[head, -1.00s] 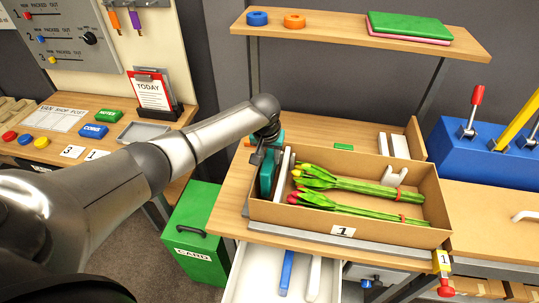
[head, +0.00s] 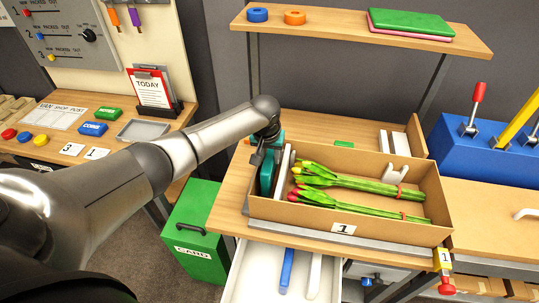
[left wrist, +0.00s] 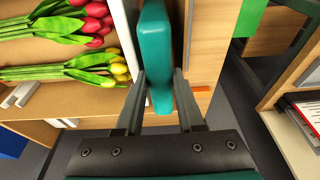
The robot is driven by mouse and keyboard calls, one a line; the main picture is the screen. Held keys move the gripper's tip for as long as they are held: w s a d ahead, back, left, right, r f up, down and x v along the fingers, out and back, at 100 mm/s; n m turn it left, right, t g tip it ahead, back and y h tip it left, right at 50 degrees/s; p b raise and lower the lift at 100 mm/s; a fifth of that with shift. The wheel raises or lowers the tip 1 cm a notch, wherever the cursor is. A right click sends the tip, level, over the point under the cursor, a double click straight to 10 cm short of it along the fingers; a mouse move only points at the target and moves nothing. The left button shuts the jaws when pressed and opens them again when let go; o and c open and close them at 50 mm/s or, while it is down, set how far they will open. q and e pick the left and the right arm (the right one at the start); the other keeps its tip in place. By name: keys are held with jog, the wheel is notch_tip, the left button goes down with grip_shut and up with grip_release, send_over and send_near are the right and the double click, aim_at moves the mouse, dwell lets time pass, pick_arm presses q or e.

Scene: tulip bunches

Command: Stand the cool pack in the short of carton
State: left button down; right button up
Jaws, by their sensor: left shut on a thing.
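The cool pack is a teal slab (head: 266,172) standing on edge at the left end of the open carton (head: 345,230). My left gripper (head: 268,140) is shut on it from above. In the left wrist view the pack (left wrist: 155,50) sits upright between the two fingers (left wrist: 160,100). A white panel (head: 283,168) stands just right of the pack. Whether the pack's lower edge touches the carton floor is hidden. Tulip bunches (head: 350,185) lie in the carton to the right, and they show in the left wrist view (left wrist: 65,70). My right gripper is out of view.
The carton stands on a wooden bench with a metal strip (head: 340,243) along its front. An open white drawer (head: 245,280) is below. A shelf (head: 360,35) is above, a blue lever box (head: 480,155) at right, and a green bin (head: 195,245) at lower left.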

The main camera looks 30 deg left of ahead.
pick_arm(q)
jog(key=shift+f+b, duration=1.35)
jog(key=shift+f, duration=1.15)
jog(key=shift+r+p, duration=0.15)
jog(key=shift+p, duration=0.25)
jog(key=shift+c, duration=2.2)
grip_release()
jog(key=shift+s+r, duration=0.1)
jog(key=shift+r, duration=0.3)
jog(key=p+v, duration=0.2)
jog(key=v, duration=1.2)
jog(key=shift+d+r, duration=0.15)
jog(key=shift+r, duration=0.05)
